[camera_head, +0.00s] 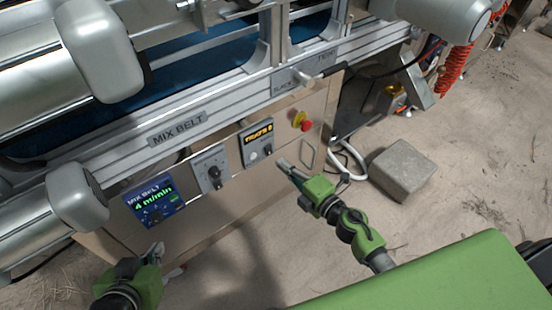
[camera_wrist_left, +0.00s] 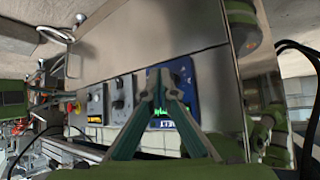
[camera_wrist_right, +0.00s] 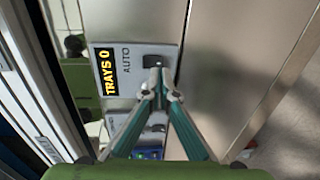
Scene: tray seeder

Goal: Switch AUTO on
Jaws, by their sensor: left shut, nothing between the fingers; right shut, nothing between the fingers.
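The TRAYS panel (camera_head: 257,142) is on the front of the cabinet, at the right of its row of panels. It also shows in the right wrist view (camera_wrist_right: 133,82), with the lit display "TRAYS 0" (camera_wrist_right: 108,72), the label AUTO and a black switch (camera_wrist_right: 160,55) beside that label. My right gripper (camera_head: 281,163) is shut and empty close in front of this panel. In the right wrist view its fingertips (camera_wrist_right: 160,80) overlap the switch's edge; I cannot tell whether they touch. My left gripper (camera_head: 158,248) is shut and empty, low by the MIX BELT display.
The blue MIX BELT display (camera_head: 155,203) reads 4 m/min. A grey knob panel (camera_head: 211,170) sits between the display and the TRAYS panel. A concrete block (camera_head: 402,170) lies on sandy ground.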

